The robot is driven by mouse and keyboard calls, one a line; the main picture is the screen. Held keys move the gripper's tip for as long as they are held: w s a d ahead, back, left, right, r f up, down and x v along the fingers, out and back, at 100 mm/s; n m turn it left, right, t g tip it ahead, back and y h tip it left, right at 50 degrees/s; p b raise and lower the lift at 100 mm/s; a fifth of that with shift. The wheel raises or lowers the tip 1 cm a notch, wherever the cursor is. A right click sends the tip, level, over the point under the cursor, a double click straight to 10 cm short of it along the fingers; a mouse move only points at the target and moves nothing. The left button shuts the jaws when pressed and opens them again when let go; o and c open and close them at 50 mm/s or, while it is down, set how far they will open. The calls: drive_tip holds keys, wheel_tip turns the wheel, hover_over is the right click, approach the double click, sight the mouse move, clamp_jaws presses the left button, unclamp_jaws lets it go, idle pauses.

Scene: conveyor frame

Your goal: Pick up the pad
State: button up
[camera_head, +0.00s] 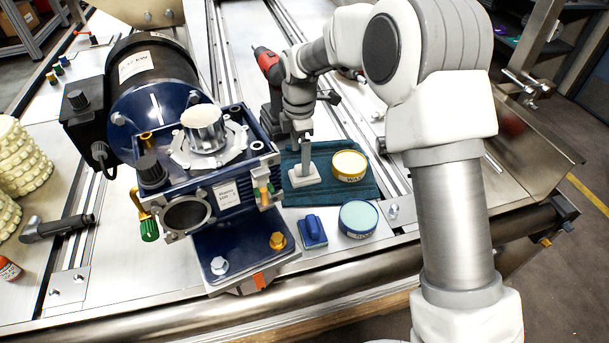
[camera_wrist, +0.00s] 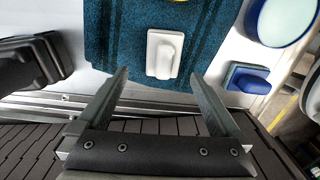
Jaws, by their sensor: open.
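A white pad (camera_head: 303,177) with a raised grip lies on the teal cloth (camera_head: 362,187); it also shows in the wrist view (camera_wrist: 165,52). A blue pad (camera_head: 312,231) lies on the metal surface in front of the cloth and shows at the right of the wrist view (camera_wrist: 249,79). My gripper (camera_head: 307,147) is over the cloth by the white pad and hides part of it in the head view. In the wrist view my gripper (camera_wrist: 160,76) is open and empty, with the white pad just beyond and between its fingertips.
A yellow-rimmed tin (camera_head: 349,166) stands on the cloth, right of the white pad. A blue-rimmed tin (camera_head: 358,219) stands beside the blue pad. A blue motor assembly (camera_head: 217,190) stands close on the left. A red and black power tool (camera_head: 268,63) is behind.

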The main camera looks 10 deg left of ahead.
sight(296, 178)
drive_tip(key=f, duration=0.2)
drive_tip(key=d+f+b, duration=0.1)
drive_tip(key=f, duration=0.2)
drive_tip(key=shift+f+b, duration=0.15)
drive_tip(key=shift+b, duration=0.15)
drive_tip(key=c, duration=1.4)
